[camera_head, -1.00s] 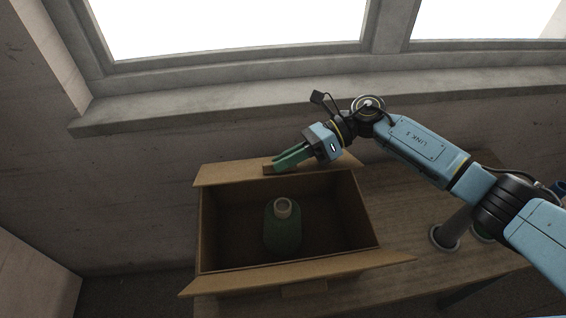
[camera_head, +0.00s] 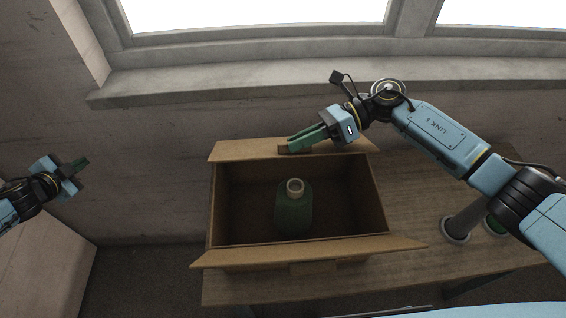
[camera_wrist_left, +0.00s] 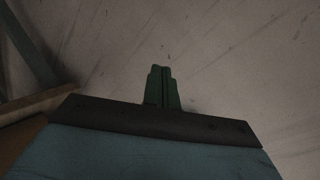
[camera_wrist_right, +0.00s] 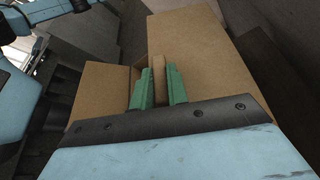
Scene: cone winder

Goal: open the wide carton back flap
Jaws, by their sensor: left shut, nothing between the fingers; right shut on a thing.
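The brown carton (camera_head: 363,200) stands open on a table, with a green bottle (camera_head: 294,212) upright inside. Its back flap (camera_head: 235,151) stands along the far rim, clear of the opening. My right gripper (camera_head: 289,146) is shut on the small tab of this flap. In the right wrist view the tan tab (camera_wrist_right: 158,68) sits between the green fingers, and the flap board extends beside them. The front flap (camera_head: 240,256) is folded outward. My left gripper (camera_head: 82,164) is shut and empty, well left of the carton; its closed fingers (camera_wrist_left: 162,72) show in the left wrist view.
The wooden table (camera_head: 420,200) has bare room right of the carton. Cylindrical posts (camera_head: 462,222) stand at its right side. A concrete wall with a window sill (camera_head: 240,85) is behind the carton.

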